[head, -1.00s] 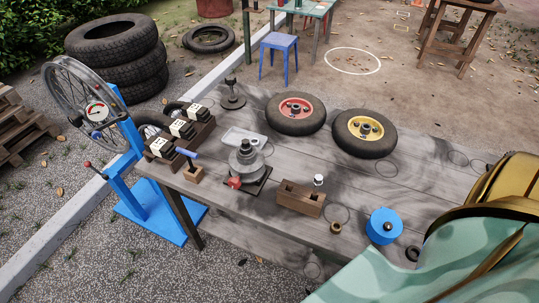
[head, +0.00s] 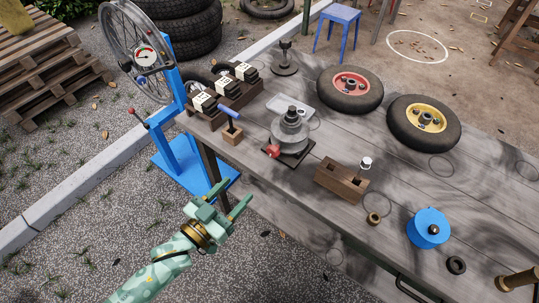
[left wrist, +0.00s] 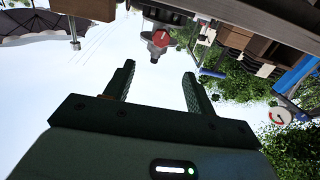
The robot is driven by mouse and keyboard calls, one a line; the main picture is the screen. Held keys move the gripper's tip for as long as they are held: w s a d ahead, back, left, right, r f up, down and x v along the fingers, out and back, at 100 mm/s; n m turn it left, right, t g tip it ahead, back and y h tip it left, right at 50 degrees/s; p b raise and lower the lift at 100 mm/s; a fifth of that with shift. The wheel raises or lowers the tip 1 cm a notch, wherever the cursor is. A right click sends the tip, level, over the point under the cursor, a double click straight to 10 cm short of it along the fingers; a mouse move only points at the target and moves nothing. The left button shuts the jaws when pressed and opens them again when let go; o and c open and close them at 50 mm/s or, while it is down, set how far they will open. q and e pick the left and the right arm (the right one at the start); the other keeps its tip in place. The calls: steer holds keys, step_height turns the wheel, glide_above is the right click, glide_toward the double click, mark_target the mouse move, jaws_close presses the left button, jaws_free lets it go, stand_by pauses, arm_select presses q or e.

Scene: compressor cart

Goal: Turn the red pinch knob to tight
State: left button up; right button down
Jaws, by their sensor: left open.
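The red pinch knob (head: 272,151) sticks out of the near left side of a grey stepped device (head: 290,132) on a dark square base on the workbench. In the left wrist view the knob (left wrist: 159,38) shows beyond the fingertips, between them and above. My left gripper (head: 238,198) is open and empty. It is off the bench's near edge, over the gravel, apart from the knob and nearer to me. In the left wrist view its two fingers (left wrist: 159,70) stand apart with nothing between them. My right gripper is not in view.
The workbench (head: 370,235) has a wooden block (head: 342,180) right of the device and a small blue-handled tool (head: 229,113) in a block on its left. A blue wheel stand (head: 184,165) is left of the bench. A blue round container (head: 428,229) sits to the right.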

mark_target(271, 153)
arm_select(q)
steer(key=b+x, duration=0.1)
steer(key=x, duration=0.3)
steer(key=b+x, duration=0.1)
steer(key=x, duration=0.4)
steer(key=b+x, duration=0.1)
steer(key=x, duration=0.3)
steer(key=shift+w+f, duration=0.2)
steer(key=shift+f, duration=0.05)
steer(key=shift+w+d+r+b, duration=0.1)
steer(key=shift+w+d+b, duration=0.2)
steer(key=shift+w+d, duration=0.25)
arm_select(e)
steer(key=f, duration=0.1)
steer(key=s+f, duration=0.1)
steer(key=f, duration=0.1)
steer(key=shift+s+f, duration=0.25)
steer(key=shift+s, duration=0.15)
arm_select(q)
steer(key=shift+a, duration=0.1)
steer(key=c, duration=1)
